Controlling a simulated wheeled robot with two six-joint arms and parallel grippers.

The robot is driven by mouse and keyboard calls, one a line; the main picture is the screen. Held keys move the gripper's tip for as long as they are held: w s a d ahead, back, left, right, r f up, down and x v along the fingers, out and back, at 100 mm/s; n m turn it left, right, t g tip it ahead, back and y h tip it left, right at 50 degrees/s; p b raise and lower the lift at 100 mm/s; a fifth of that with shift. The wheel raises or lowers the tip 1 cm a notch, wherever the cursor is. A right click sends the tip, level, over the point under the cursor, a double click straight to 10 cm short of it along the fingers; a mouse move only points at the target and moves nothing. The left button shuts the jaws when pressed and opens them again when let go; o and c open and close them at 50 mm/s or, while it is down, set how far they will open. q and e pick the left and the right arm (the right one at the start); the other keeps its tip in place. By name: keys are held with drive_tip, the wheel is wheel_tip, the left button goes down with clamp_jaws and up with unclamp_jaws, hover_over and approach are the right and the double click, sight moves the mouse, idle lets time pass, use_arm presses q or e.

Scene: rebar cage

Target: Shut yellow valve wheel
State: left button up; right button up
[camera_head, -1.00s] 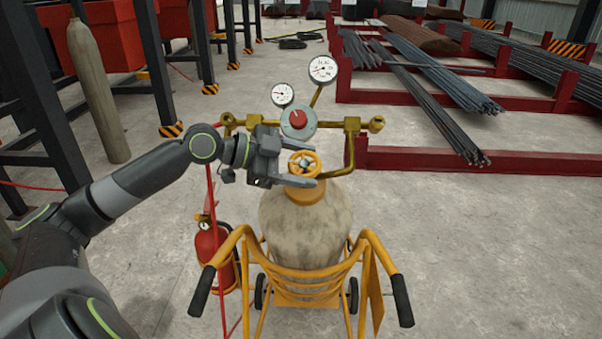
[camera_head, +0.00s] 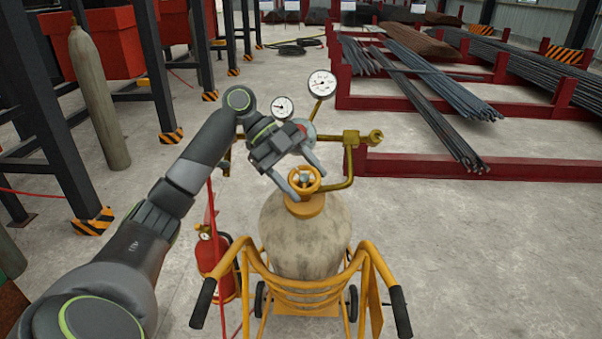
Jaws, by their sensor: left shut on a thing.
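The yellow valve wheel (camera_head: 304,189) sits on top of the large tan gas cylinder (camera_head: 305,240), which stands upright in a yellow cart (camera_head: 300,293). My left gripper (camera_head: 306,179) reaches it from the upper left, with one finger on each side of the wheel, shut on its rim. The jaws are slanted across the wheel. Two round gauges (camera_head: 321,83) (camera_head: 282,107) stand behind on a brass pipe (camera_head: 351,160). The regulator between them is mostly hidden by my gripper. My right gripper is not in view.
A red fire extinguisher (camera_head: 214,262) stands left of the cart. A grey cylinder (camera_head: 99,100) and dark steel posts are at the left. Red racks with rebar bundles (camera_head: 445,85) fill the back right. The floor at the right front is clear.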

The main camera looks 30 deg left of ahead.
use_arm(q)
drive_tip(key=shift+f+m+g+y, duration=0.3)
drive_tip(key=shift+m+g, duration=0.1)
drive_tip(key=shift+g, duration=0.1)
drive_tip(key=o, duration=0.8)
drive_tip(key=shift+o, duration=0.8)
drive_tip(key=shift+r, duration=0.1)
drive_tip(key=shift+r, duration=0.1)
